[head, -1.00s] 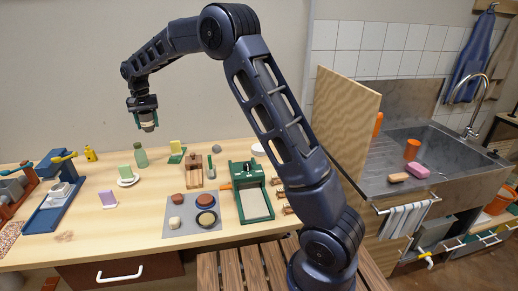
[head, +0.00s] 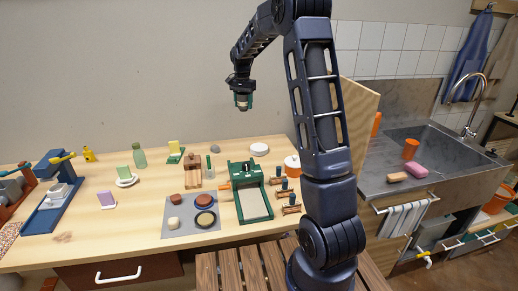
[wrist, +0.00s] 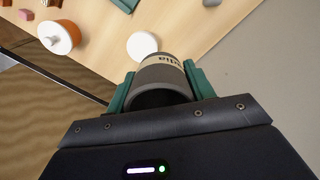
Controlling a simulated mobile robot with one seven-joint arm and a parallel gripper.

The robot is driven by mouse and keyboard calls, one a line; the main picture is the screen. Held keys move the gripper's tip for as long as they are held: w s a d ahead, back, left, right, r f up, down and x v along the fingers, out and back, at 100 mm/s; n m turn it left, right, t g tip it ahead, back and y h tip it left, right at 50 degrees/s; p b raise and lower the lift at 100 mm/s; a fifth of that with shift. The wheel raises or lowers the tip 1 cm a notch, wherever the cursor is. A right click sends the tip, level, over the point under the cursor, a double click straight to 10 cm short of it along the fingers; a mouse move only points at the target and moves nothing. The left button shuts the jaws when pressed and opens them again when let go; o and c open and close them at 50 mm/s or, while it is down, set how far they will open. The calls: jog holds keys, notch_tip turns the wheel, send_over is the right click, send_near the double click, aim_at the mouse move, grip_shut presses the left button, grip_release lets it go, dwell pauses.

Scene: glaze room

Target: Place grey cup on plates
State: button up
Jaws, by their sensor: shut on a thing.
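My gripper (head: 242,94) is high above the back of the table and shut on the grey cup (head: 243,105). In the wrist view the cup (wrist: 160,82) sits between the two green fingers of my gripper (wrist: 160,88). It is dark grey with a pale band that carries lettering. The white round plates (head: 259,149) lie on the table at the back right, well below the cup and a little to its right. They also show in the wrist view (wrist: 142,45), just beyond the cup. Nothing is seen on top of them.
An orange pot with a white lid (head: 292,165) stands to the right of the plates. A green press-like device (head: 250,190) stands in front of them. A small grey lump (head: 215,149) lies to their left. A wooden panel (head: 358,115) rises beyond the table's right end.

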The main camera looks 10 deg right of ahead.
jog(key=m, duration=0.1)
send_over(259, 147)
jog(key=shift+m, duration=0.3)
notch_tip(259, 147, down, 20)
jog(key=shift+s+r, duration=0.1)
jog(key=shift+f, duration=0.2)
jog(key=o, duration=1)
jog(key=shift+o, duration=0.2)
